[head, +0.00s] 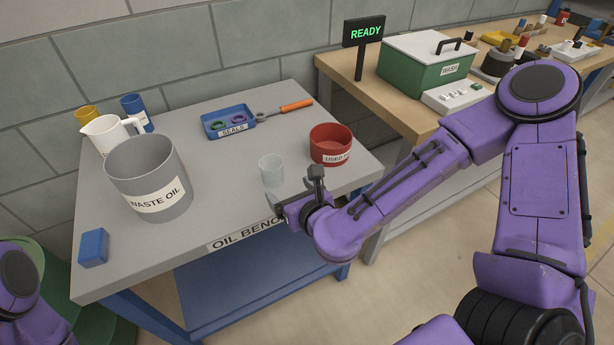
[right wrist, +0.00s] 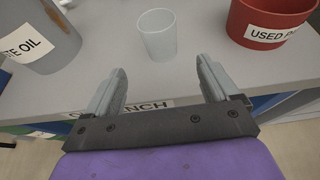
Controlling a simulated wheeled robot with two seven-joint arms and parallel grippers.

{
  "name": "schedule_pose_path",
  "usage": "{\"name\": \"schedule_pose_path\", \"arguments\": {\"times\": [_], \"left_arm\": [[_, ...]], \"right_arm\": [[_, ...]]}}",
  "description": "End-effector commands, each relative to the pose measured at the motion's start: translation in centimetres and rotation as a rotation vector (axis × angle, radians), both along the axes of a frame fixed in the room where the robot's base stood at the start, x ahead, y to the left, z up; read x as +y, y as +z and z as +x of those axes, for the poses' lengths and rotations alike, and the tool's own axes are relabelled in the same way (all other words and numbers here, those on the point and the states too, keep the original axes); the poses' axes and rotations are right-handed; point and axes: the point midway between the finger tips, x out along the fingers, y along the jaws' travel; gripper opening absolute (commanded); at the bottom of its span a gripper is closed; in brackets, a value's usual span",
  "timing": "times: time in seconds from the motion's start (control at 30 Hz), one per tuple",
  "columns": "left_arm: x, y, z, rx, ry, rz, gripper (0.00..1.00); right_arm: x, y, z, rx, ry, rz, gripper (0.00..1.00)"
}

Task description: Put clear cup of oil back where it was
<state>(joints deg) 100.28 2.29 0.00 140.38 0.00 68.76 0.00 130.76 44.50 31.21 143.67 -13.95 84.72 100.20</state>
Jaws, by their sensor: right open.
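The clear cup (head: 271,169) stands upright on the oil bench (head: 229,182), between the grey waste oil bucket and the red container. It also shows in the right wrist view (right wrist: 157,35), where it looks pale and translucent; I cannot make out any oil in it. My right gripper (head: 297,194) is at the bench's front edge, just in front of the cup. In the right wrist view its two fingers (right wrist: 160,80) are spread and empty, with the cup beyond their tips and not touched. My left gripper is out of view; only part of my left arm shows at the lower left.
The waste oil bucket (head: 148,178) stands left of the cup, the red used container (head: 330,145) right. A blue seals tray (head: 228,121), an orange-handled tool (head: 290,107), a white jug (head: 105,132) and a blue block (head: 93,247) are on the bench. The bench's middle is clear.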

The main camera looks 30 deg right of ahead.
Motion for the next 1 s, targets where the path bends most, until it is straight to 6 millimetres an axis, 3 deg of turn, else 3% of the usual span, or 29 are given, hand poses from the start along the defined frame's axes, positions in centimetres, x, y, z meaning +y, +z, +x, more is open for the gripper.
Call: {"name": "schedule_pose_path", "arguments": {"times": [0.2,0.27,0.37,0.5,0.6,0.7,0.8,1.0], "left_arm": [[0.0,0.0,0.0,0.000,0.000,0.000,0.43],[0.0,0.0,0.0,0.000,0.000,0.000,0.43],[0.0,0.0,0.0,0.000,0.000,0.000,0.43],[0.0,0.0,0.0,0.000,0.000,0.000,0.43],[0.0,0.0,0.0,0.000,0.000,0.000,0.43],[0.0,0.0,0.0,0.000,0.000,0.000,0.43],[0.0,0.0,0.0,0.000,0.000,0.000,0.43],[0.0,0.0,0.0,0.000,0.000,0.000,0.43]], "right_arm": [[0.0,-0.2,-0.1,0.003,0.002,-0.008,0.88],[0.0,-1.5,-0.6,0.033,0.033,-0.071,0.88],[-0.2,-7.6,-3.5,0.176,0.201,-0.383,0.88],[-3.5,-18.8,-12.3,0.459,0.733,-1.065,0.88],[-7.2,-23.7,-18.7,0.590,1.196,-1.464,0.88],[-10.4,-25.9,-23.0,0.636,1.592,-1.718,0.88],[-12.3,-26.7,-25.2,0.639,1.834,-1.839,0.88],[-13.0,-26.9,-25.8,0.633,1.918,-1.879,0.88]]}}
